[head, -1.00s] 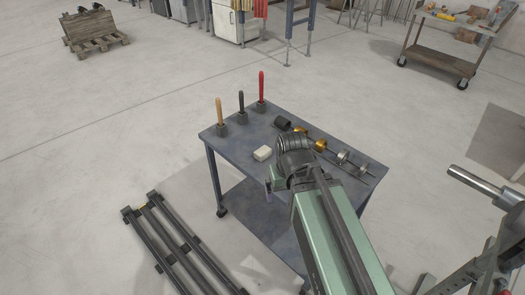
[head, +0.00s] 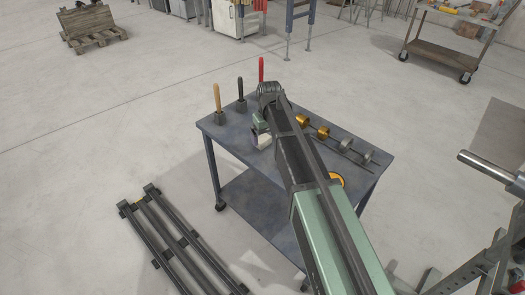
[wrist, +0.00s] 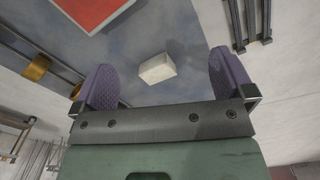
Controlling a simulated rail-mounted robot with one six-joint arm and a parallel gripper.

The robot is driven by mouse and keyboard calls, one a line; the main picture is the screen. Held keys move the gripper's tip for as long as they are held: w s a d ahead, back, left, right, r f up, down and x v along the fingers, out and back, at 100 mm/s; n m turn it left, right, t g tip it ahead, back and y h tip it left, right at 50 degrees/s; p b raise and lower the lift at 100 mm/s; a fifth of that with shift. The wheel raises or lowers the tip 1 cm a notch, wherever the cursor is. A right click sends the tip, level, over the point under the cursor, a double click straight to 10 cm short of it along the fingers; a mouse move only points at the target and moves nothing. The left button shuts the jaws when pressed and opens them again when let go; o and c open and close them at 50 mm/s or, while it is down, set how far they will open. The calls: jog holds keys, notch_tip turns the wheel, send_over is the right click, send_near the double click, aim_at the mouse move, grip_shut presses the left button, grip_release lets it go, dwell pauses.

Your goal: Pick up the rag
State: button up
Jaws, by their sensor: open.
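The rag is a small white block-shaped bundle (head: 264,141) on the blue-grey table (head: 232,142), partly hidden behind my arm in the head view. In the wrist view the rag (wrist: 157,68) lies on the table top between and beyond my two purple fingers. My gripper (wrist: 160,65) is open and empty, its fingers spread wide on either side of the rag with clear gaps. In the head view my gripper is close above the rag, but its fingers are too small to make out.
Tools with a yellow (head: 217,97), a black (head: 240,88) and a red handle (head: 261,69) stand upright along the table's back left edge. Rods with brass and steel collars (head: 323,132) lie to the right. A red flat shape (wrist: 92,8) shows at the wrist view's top.

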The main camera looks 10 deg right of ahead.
aim_at(263, 138)
jog(key=w+n, duration=0.1)
jog(key=w, duration=0.3)
jog(key=w+n, duration=0.1)
jog(key=w, duration=0.3)
jog(key=w+f+n, duration=0.1)
jog(key=w, duration=0.3)
jog(key=shift+w, duration=0.1)
jog(key=shift+s+n, duration=0.55)
jog(key=shift+n, duration=0.05)
jog(key=shift+s+r, duration=0.1)
jog(key=shift+s, duration=0.1)
notch_tip(263, 138, down, 11)
jog(key=b, duration=1)
jog(key=shift+b, duration=0.4)
jog(key=shift+r, duration=0.1)
jog(key=shift+c, duration=0.3)
jog(key=c, duration=0.9)
jog(key=shift+r+p, duration=0.1)
jog(key=shift+p, duration=0.25)
jog(key=shift+c, duration=0.3)
notch_tip(263, 138, up, 20)
jog(key=p, duration=1.9)
jog(key=shift+p, duration=0.4)
